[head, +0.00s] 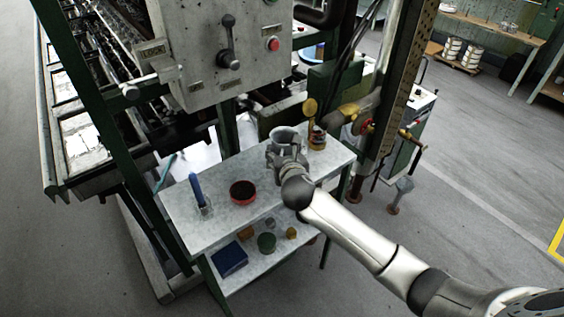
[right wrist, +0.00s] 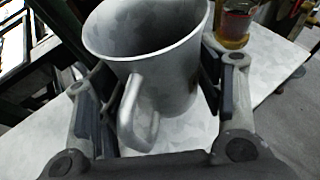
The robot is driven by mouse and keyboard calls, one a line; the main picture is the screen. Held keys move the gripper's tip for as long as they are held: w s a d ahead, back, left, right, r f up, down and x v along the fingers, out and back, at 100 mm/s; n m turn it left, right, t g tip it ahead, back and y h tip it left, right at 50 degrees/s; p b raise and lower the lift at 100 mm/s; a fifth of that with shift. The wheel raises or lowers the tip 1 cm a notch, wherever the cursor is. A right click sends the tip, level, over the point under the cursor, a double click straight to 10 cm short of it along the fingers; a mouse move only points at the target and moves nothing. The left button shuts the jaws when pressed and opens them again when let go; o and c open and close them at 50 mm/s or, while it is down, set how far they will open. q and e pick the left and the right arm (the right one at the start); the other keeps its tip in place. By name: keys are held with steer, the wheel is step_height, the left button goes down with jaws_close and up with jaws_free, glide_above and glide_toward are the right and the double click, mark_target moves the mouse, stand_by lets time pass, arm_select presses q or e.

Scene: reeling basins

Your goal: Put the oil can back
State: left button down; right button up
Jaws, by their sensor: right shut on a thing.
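My right gripper (head: 285,158) is shut on a grey metal jug (head: 284,135) with an open top. The jug is upright at the right part of the grey bench top (head: 222,175); whether it touches the top I cannot tell. In the right wrist view the jug (right wrist: 150,50) sits between the two fingers, its handle towards the camera. No other thing in view is plainly an oil can. An amber-bottomed glass vessel (head: 317,139) stands just behind and right of the jug, and shows in the right wrist view (right wrist: 235,25). My left gripper is not in view.
On the bench stand a dark red bowl (head: 243,192) and a blue upright tool (head: 196,188) in a holder. The lower shelf holds a blue box (head: 230,259) and a green pot (head: 266,242). A grey control box (head: 225,55) overhangs behind. A green machine post rises at right.

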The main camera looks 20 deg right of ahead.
steer(key=w+f, duration=0.2)
steer(key=f, duration=0.1)
steer(key=shift+w, duration=0.4)
steer(key=shift+w+f, duration=0.1)
steer(key=shift+f, duration=1.5)
steer(key=o, duration=1.2)
steer(key=shift+f, duration=0.15)
steer(key=v, duration=1.2)
